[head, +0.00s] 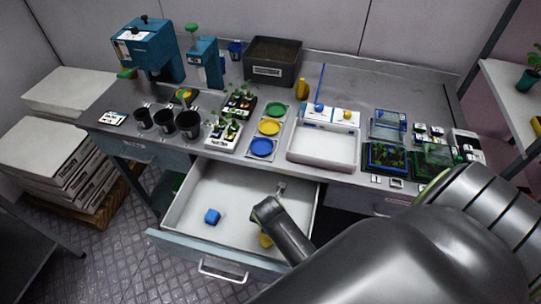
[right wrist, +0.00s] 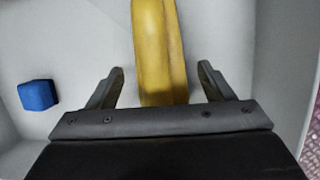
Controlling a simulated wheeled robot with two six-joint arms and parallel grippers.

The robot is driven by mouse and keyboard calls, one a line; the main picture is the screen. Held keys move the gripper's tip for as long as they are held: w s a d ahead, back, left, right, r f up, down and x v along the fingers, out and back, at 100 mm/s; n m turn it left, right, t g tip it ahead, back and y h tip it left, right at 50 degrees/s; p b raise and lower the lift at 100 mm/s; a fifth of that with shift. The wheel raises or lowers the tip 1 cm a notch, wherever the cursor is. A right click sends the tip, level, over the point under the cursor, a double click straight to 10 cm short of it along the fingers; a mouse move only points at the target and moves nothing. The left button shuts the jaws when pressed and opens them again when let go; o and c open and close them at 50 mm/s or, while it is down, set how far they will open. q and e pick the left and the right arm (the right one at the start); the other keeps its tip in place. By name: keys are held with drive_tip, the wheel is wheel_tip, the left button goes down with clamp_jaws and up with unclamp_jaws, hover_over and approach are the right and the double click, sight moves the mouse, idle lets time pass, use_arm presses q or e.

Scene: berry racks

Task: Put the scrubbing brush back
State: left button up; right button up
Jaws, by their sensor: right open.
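A long yellow thing (right wrist: 158,40) with a lengthwise ridge lies in the open drawer, and part of it shows in the head view (head: 265,240) beside my arm. It may be the scrubbing brush; no bristles show, so I cannot tell. My right gripper (right wrist: 161,70) is open over it, with one finger on each side and gaps between. The near end of the yellow thing is hidden by the gripper body. My left gripper is not in view.
The white-lined drawer (head: 183,218) also holds a blue block (head: 212,216) and a small grey item (head: 281,188). On the bench above stand a white tray (head: 291,150), dark cups (head: 188,123), coloured discs (head: 268,127) and a dark bin (head: 272,62).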

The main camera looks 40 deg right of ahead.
drive_tip(key=v, duration=1.1)
drive_tip(key=shift+r+p, duration=0.3)
drive_tip(key=shift+r, duration=0.05)
drive_tip(key=shift+s, duration=0.1)
